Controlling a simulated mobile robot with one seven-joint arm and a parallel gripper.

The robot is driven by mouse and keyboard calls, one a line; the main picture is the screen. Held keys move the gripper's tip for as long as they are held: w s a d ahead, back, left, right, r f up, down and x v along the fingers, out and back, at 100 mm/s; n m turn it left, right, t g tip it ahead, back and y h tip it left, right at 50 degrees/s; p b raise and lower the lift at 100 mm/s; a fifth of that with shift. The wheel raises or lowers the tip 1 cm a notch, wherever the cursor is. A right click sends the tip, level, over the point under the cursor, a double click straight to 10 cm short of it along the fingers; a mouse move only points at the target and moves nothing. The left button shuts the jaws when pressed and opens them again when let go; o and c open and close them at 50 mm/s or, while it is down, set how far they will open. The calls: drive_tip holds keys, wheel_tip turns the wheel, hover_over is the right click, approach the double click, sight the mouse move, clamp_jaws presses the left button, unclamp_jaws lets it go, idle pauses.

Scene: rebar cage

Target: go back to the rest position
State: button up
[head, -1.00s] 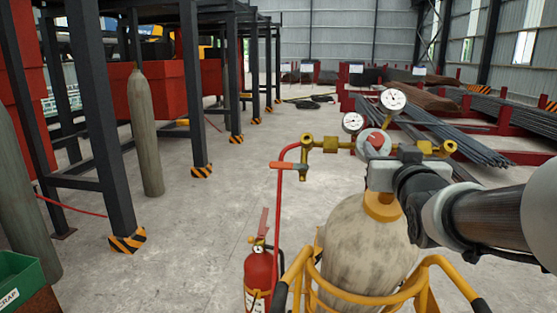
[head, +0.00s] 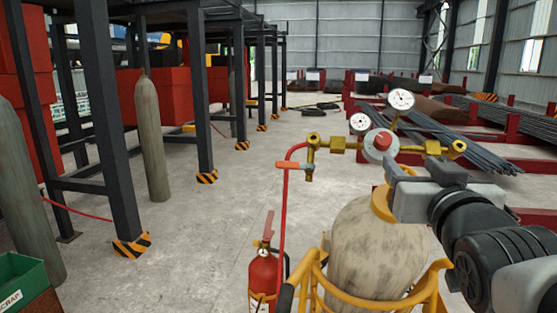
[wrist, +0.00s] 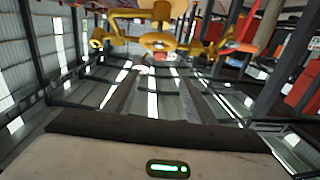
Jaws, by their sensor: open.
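A tall pale gas cylinder (head: 375,250) stands upright in a yellow cart frame (head: 385,303). On top is a brass regulator (head: 340,146) with two round white gauges and a red-centred knob (head: 382,142). My gripper (head: 393,170) is just below and right of the knob in the head view, open, with its fingers partly hidden. I cannot tell there whether it touches the brass. In the wrist view its two grey fingers (wrist: 158,97) are apart with nothing between them, and the brass regulator (wrist: 158,42) shows beyond their tips.
A red fire extinguisher (head: 263,272) and a red hose (head: 283,205) are beside the cylinder. Dark posts (head: 110,130) and another cylinder (head: 150,140) stand at left, with a green scrap bin (head: 22,280). Rebar racks (head: 450,140) lie behind right. The middle floor is clear.

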drive_tip(key=s+a+f+n+g+y, duration=0.1)
drive_tip(key=s+a+f+g+y, duration=0.1)
drive_tip(key=s+a+f+g, duration=0.6)
drive_tip(key=s+a+f+n+g+y, duration=0.15)
drive_tip(key=s+a+f+g, duration=0.3)
drive_tip(key=f, duration=0.65)
wheel_tip(320, 180, up, 17)
drive_tip(key=p, duration=1.7)
drive_tip(key=shift+a, duration=0.3)
drive_tip(key=shift+t, duration=0.25)
